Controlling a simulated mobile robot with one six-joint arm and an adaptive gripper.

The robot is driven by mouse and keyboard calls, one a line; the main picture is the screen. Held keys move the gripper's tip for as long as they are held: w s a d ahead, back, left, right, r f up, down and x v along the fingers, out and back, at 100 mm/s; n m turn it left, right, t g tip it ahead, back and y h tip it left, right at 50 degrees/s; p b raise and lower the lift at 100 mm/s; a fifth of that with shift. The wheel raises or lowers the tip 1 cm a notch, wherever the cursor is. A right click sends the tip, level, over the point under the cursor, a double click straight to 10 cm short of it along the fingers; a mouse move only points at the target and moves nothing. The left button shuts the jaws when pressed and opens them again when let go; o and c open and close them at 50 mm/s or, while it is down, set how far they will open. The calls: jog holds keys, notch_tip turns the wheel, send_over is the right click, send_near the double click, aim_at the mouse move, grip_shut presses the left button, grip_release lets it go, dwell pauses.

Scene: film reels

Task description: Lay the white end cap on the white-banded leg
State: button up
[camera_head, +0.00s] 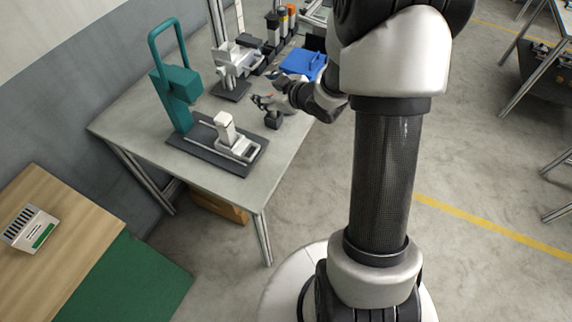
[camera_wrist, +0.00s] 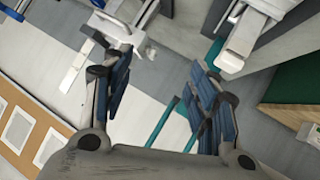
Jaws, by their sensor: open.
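My gripper (camera_head: 262,102) is over the near table, to the right of the teal press. In the wrist view its two dark, blue-padded fingers are spread wide, with nothing held between them (camera_wrist: 160,92). A pale upright block (camera_head: 225,124) stands on the dark base plate (camera_head: 189,147), left of and nearer than my gripper. A pale block-like part (camera_wrist: 243,40) shows at the upper right of the wrist view, beyond the fingers. I cannot make out for sure which piece is the white end cap or where the white-banded leg is.
The teal press (camera_head: 177,92) with a tall handle stands at the table's left. A grey-white machine (camera_head: 235,63) is behind my gripper, and a blue tray (camera_head: 303,64) lies farther back. Several dark cylinders (camera_head: 272,30) stand at the back. The table's front corner (camera_head: 235,187) is bare.

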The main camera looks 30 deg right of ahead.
jog(key=s+r+m+g+h, duration=0.3)
jog(key=s+r+m+h, duration=0.15)
jog(key=s+r, duration=0.65)
jog(key=s+a+r+m+g+y, duration=0.1)
jog(key=s+a, duration=0.4)
jog(key=s, duration=0.6)
jog(key=s+a+r+m+g+y, duration=0.1)
jog(key=s+a+g, duration=0.2)
jog(key=s+a, duration=0.3)
jog(key=s, duration=0.5)
jog(key=shift+a+r, duration=0.15)
jog(key=shift+r, duration=0.05)
jog(key=shift+f+b, duration=0.6)
